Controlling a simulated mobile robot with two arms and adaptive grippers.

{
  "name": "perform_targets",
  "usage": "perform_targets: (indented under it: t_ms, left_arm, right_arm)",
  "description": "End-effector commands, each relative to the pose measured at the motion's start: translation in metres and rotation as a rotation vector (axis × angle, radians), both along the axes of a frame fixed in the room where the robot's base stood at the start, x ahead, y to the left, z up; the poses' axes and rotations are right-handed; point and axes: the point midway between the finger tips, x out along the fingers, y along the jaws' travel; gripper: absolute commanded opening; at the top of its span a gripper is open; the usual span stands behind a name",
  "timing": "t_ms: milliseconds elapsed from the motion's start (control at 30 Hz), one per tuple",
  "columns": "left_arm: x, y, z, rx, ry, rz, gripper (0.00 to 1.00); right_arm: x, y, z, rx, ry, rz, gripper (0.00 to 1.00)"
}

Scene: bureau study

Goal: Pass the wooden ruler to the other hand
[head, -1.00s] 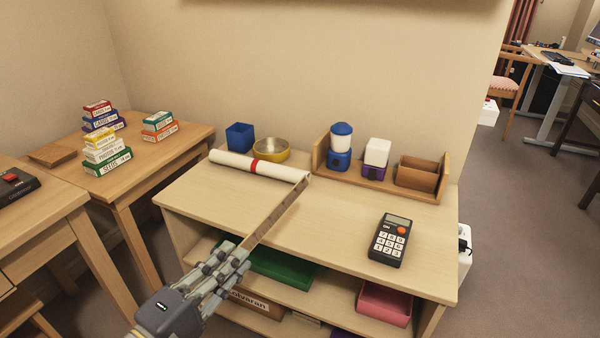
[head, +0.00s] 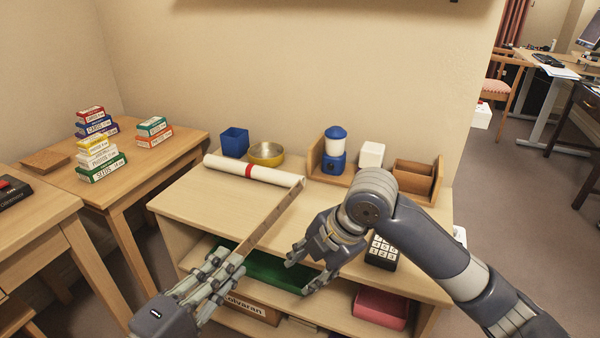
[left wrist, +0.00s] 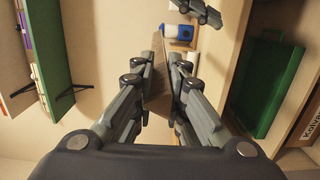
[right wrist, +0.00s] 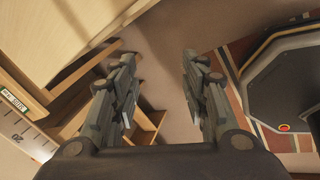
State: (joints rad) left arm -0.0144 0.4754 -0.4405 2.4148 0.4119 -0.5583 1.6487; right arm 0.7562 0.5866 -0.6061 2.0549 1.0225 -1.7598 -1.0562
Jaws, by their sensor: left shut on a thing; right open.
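The wooden ruler (head: 272,218) is a long, thin brown strip slanting up and right over the shelf unit's front edge. My left gripper (head: 230,264) is shut on its near end; the left wrist view shows the ruler (left wrist: 158,85) between the fingers. My right gripper (head: 300,272) is open and empty, to the right of the ruler and apart from it.
A wooden organizer (head: 438,175) stands at the back. Green and pink trays lie below.

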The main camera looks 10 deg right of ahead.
Motion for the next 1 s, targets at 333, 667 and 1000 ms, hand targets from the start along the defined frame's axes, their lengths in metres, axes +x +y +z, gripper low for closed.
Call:
perform_targets:
  t_ms: [333, 667, 1000]
  left_arm:
    - [0.0, 0.0, 0.0, -0.001, -0.001, 0.0, 0.0]
    - [0.0, 0.0, 0.0, -0.001, -0.001, 0.0, 0.0]
    - [0.0, 0.0, 0.0, -0.001, -0.001, 0.0, 0.0]
  right_arm:
    - [0.024, 0.008, 0.115, -0.03, -0.11, 0.231, 0.42]
    - [0.019, 0.012, 0.196, -0.051, -0.179, 0.378, 0.42]
    - [0.02, 0.019, 0.195, -0.053, -0.186, 0.407, 0.42]
